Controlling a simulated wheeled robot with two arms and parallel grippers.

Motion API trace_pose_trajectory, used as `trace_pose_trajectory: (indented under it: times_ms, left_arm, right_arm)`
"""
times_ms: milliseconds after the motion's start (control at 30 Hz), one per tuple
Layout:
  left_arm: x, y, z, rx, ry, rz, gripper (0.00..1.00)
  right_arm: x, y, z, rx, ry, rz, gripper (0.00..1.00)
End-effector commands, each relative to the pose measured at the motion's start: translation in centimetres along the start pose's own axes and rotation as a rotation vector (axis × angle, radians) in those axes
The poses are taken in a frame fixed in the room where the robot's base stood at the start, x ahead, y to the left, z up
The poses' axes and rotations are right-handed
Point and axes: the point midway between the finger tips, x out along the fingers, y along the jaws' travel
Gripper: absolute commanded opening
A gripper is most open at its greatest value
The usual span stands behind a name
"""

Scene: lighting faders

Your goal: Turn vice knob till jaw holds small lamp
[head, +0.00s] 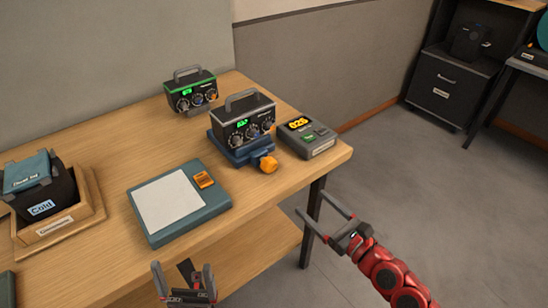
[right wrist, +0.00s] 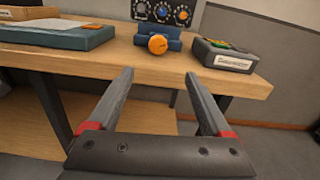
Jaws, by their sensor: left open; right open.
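A blue vice (head: 228,152) with an orange knob (head: 268,164) sits near the table's front right edge. A black box with a handle, dials and a green display (head: 243,124) stands on it; whether the jaw touches the box I cannot tell. I see nothing plainly recognisable as a lamp. My right gripper (head: 310,202) is open and empty, beyond the table's front edge and apart from the knob. In the right wrist view the orange knob (right wrist: 158,44) shows ahead, between and beyond the open fingers. My left gripper (head: 182,266) is open and empty at the bottom, in front of the table.
A similar black box (head: 191,93) stands at the back. A grey device with a yellow display (head: 308,137) is right of the vice. A blue-grey flat panel (head: 177,222) lies to the left. A wooden tray (head: 62,232) holds a dark bin. Floor is clear at right.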

Motion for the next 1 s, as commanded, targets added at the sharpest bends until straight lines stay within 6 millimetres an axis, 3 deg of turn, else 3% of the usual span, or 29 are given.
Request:
trace_pose_trajectory:
  times_ms: [167,567,1000]
  left_arm:
    - [0.3,0.0,-0.1,0.000,-0.001,0.000,1.00]
    - [2.2,-0.1,-0.4,0.000,0.000,0.000,1.00]
    - [3.6,-0.2,-0.6,0.000,0.000,0.000,1.00]
  right_arm:
    - [0.4,0.4,0.1,-0.006,0.005,0.002,0.83]
    - [5.5,0.5,0.2,-0.004,0.004,0.004,0.83]
    - [14.5,0.4,0.2,-0.004,-0.002,0.001,0.83]
